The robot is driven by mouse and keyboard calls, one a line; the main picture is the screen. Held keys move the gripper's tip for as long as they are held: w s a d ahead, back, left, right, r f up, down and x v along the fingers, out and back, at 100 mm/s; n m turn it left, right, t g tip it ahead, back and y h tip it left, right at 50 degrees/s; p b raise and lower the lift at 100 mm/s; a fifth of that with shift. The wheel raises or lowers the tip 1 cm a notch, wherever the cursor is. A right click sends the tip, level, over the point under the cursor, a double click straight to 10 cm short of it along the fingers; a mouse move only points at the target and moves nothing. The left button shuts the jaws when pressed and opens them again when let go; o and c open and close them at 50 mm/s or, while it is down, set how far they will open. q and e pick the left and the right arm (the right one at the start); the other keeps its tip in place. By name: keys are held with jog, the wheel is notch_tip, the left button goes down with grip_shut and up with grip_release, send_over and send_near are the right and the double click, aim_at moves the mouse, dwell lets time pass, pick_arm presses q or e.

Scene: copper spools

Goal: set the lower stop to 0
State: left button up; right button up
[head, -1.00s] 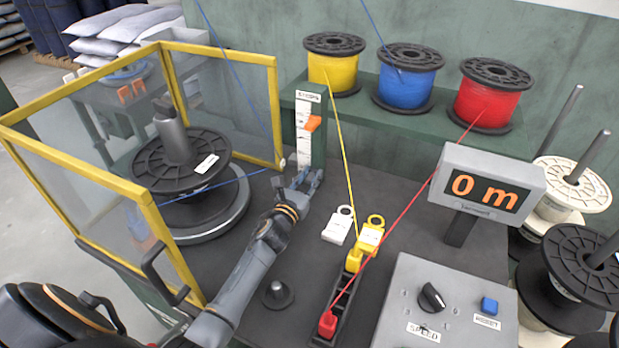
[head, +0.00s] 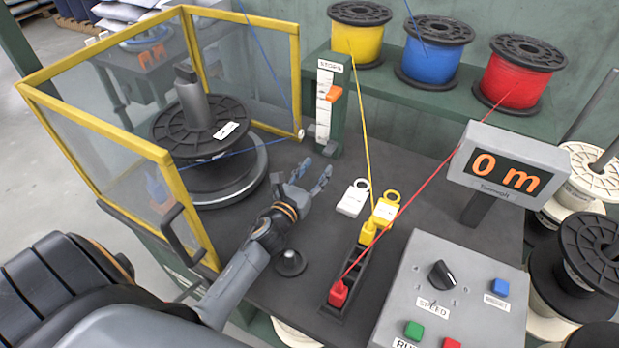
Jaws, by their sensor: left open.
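The stops post (head: 342,120) stands at the back of the bench and carries a white vertical scale (head: 323,102). An orange stop (head: 333,93) sits on the upper part of the scale. My right gripper is not in view.
A yellow-framed clear guard (head: 172,200) encloses a black spool left of the gripper. A white tag (head: 353,198) and yellow tag (head: 385,208) lie right of it, by taut yellow and red wires. The display (head: 507,165) reads 0 m above the control box (head: 432,265).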

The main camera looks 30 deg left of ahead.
pick_arm(q)
jog(key=shift+s+d, duration=0.15)
jog(key=shift+s, duration=1.55)
